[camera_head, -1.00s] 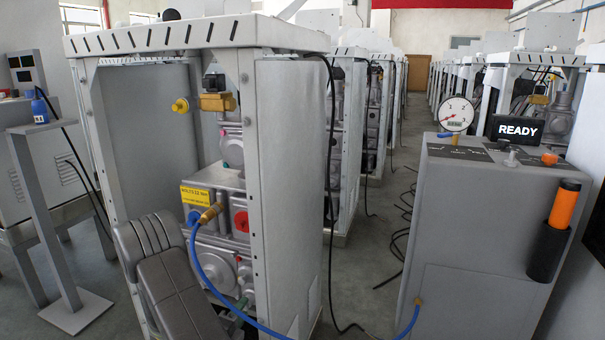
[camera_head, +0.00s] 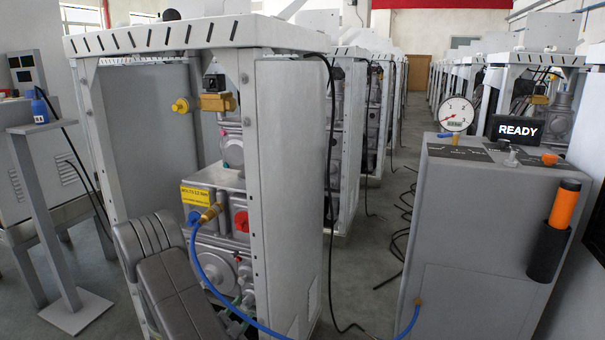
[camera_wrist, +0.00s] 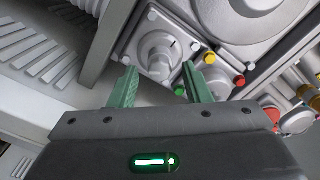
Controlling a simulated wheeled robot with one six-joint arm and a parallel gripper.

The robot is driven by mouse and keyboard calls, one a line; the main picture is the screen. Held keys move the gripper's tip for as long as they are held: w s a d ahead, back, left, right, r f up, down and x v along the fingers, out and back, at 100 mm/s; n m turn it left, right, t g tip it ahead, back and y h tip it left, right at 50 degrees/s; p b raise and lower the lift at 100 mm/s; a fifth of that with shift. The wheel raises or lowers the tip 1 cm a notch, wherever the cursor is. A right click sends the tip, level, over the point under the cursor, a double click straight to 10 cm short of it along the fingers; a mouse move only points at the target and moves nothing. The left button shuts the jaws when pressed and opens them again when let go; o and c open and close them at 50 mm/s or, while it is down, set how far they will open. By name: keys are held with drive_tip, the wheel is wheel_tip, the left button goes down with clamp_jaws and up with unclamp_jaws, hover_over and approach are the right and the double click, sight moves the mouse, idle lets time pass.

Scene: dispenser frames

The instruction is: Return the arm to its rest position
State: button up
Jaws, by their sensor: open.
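My gripper (camera_wrist: 160,84) is open in the wrist view, its two green fingers spread apart with nothing held. Beyond the fingertips, a round grey knob (camera_wrist: 158,54) with a dark mark sits on a grey plate; I cannot tell the distance between them. Part of my dark grey arm (camera_head: 178,285) shows at the lower left of the head view, in front of the open dispenser frame (camera_head: 290,190). My gripper is hidden there.
The frame holds grey machinery with a yellow label (camera_head: 208,197), a red part (camera_head: 242,221) and a blue hose (camera_head: 208,275). A grey cabinet (camera_head: 465,240) with gauge (camera_head: 456,114) and READY sign (camera_head: 517,128) stands right. Dark cables lie on the aisle floor.

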drive_tip(key=shift+n, duration=1.3)
drive_tip(key=shift+a+r, duration=0.1)
